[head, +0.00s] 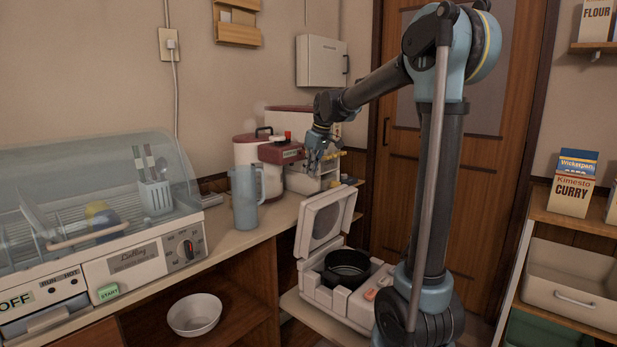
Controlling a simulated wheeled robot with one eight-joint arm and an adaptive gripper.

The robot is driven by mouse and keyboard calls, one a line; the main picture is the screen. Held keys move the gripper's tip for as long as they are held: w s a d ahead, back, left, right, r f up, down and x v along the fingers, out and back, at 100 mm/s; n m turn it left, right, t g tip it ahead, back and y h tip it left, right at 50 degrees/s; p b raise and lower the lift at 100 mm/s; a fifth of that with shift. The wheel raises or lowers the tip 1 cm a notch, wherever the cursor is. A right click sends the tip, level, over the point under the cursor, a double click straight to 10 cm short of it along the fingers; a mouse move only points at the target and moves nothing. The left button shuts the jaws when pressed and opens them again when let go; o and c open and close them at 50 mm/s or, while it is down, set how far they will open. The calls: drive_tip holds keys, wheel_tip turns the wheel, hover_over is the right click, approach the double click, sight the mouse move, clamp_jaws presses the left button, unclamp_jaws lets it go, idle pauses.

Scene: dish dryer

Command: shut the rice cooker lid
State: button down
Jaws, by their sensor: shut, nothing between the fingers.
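The white rice cooker (363,312) sits on a low shelf or pull-out board below the counter, at the lower middle of the head view. Its lid (325,221) stands open and upright, hinged at the back left. The dark inner pot (346,267) shows inside the open body. An orange-red button (370,294) is on its front. My gripper (322,163) is shut and empty, above the lid and apart from it in the picture. The fingertips are small and partly lost against the things behind them.
A dish dryer (140,262) with a clear cover fills the left counter. A blue-grey pitcher (246,196) stands near the counter edge. A red and white appliance (280,153) is behind my gripper. A white bowl (194,314) sits below. A shelf with a curry box (572,183) is at right.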

drive_tip(key=x, duration=0.8)
drive_tip(key=shift+f, duration=0.2)
